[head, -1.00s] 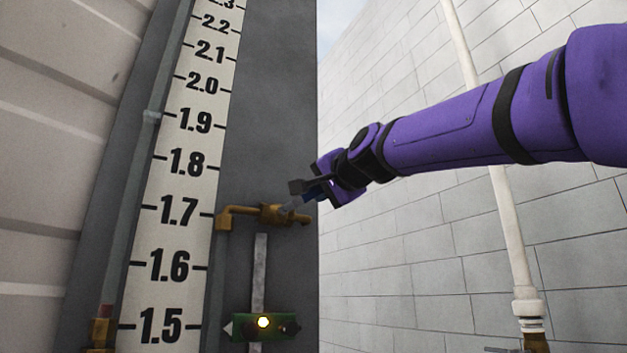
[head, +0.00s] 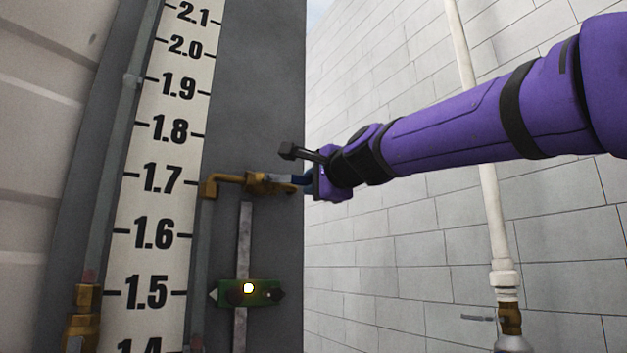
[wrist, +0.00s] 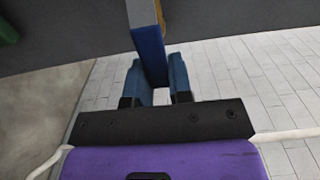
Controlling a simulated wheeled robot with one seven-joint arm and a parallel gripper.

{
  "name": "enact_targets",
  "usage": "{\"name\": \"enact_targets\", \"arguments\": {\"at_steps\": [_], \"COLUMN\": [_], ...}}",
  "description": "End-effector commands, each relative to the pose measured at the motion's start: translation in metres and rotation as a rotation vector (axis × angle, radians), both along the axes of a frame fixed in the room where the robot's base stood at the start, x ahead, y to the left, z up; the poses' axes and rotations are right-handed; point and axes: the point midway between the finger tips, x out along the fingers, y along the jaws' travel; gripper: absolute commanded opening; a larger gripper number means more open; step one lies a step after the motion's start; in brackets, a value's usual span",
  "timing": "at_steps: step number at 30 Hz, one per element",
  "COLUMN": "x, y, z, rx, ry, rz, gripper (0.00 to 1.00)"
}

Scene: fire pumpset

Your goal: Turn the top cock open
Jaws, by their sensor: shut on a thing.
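The top cock (head: 262,186) is a brass valve on a short brass pipe beside the level gauge, near the 1.7 mark. Its lever handle, grey with a blue end, lies roughly level and points right along the pipe in the head view. My gripper (head: 307,183) is at the handle's outer end. In the wrist view, its two blue fingers (wrist: 154,80) are shut on the handle (wrist: 149,48), one on each side. The finger contact is partly hidden in the head view.
The white gauge board (head: 160,210) with black numbers stands left of the cock. A green block (head: 262,293) with a lit yellow spot sits below on a grey strip. A white pipe (head: 492,220) runs down the block wall at the right.

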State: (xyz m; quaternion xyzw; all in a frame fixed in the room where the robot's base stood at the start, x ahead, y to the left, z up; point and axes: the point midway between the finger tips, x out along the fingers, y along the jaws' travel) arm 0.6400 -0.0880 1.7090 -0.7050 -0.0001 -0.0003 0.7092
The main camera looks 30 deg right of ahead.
Motion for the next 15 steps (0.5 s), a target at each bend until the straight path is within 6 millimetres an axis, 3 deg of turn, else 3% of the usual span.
{"name": "enact_targets", "arguments": {"at_steps": [13,14,15], "x": [0.0003,0.0003,0.0003], "y": [-0.0001,-0.0001,-0.0001], "z": [-0.0022,-0.0022,-0.0022], "rx": [0.011,0.011,0.010], "ry": [0.003,0.003,0.003], "rz": [0.000,0.001,0.001], "gripper": [0.00,0.27,0.36]}}
